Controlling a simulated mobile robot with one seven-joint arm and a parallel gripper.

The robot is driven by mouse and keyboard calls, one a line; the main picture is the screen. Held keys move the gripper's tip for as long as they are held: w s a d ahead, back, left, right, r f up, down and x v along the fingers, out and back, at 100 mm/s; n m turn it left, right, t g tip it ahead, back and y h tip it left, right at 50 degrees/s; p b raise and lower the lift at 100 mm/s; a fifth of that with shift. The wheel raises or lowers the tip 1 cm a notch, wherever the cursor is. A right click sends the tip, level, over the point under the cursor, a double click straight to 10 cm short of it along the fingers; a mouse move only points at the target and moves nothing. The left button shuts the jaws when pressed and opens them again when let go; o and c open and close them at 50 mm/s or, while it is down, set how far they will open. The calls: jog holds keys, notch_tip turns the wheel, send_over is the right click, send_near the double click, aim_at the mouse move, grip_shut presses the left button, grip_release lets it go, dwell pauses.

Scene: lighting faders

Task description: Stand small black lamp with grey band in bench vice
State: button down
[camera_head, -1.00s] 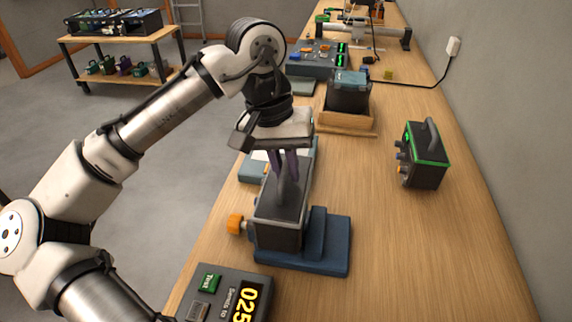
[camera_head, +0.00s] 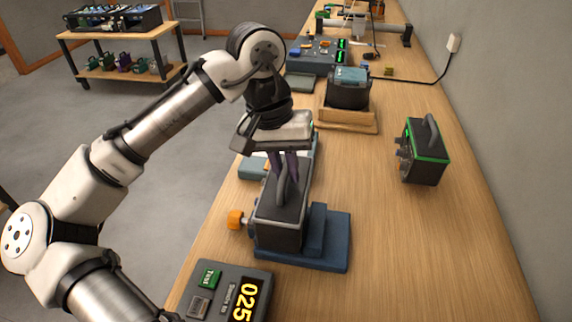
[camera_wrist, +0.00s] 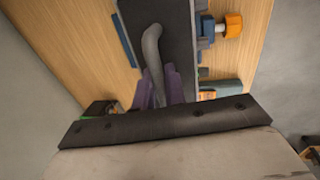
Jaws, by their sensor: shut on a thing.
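The small black lamp (camera_head: 277,233) with a grey band along its edge and a grey loop handle on top stands upright at the bench vice. The blue bench vice (camera_head: 334,240) has its base and stepped jaw to the right of the lamp and an orange knob (camera_head: 235,219) to the left. My gripper (camera_head: 284,168) is above the lamp, its purple fingers shut on the handle. The wrist view shows the lamp's dark top (camera_wrist: 182,22) and curved handle between the fingers (camera_wrist: 160,92). The lamp's underside is hidden, so I cannot tell if it is fully seated.
A black lamp with a green band (camera_head: 424,155) stands to the right on the bench. A grey box with a yellow display (camera_head: 232,290) is in front of the vice. Behind are a dark device on a wooden stand (camera_head: 348,92) and a blue-grey control panel (camera_head: 312,60). The bench's right side is mostly clear.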

dwell(0.3)
jog(key=c, duration=1.4)
grip_release()
jog(key=shift+o, duration=1.2)
jog(key=shift+f, duration=0.2)
jog(key=o, duration=1.2)
jog(key=shift+c, duration=0.2)
jog(key=shift+r, duration=0.1)
jog(key=shift+r+p, duration=4)
jog(key=shift+r, duration=0.05)
